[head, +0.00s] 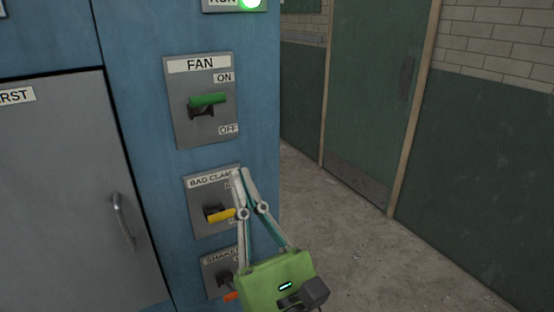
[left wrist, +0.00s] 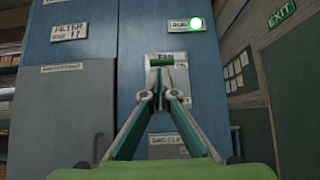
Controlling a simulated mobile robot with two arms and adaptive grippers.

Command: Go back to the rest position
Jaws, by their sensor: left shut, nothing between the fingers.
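My left gripper (head: 241,174) is shut and empty, its fingertips together in front of the blue cabinet (head: 262,115). In the head view it overlaps the right part of the bag clamp panel (head: 195,202) and its yellow lever (head: 221,215). I cannot tell whether it touches anything. The fan panel (head: 172,118) with its green lever (head: 207,100) is above the gripper; the lever also shows beyond the fingertips in the left wrist view (left wrist: 160,62). The shaker panel (head: 208,277) is below, partly hidden by my gripper. My right gripper is not in view.
A grey cabinet door (head: 70,190) with a handle (head: 122,220) is at the left. A green light (left wrist: 196,23) glows beside the RUN label. Open concrete floor (head: 350,255) lies right of the cabinet, before a green door (head: 375,95).

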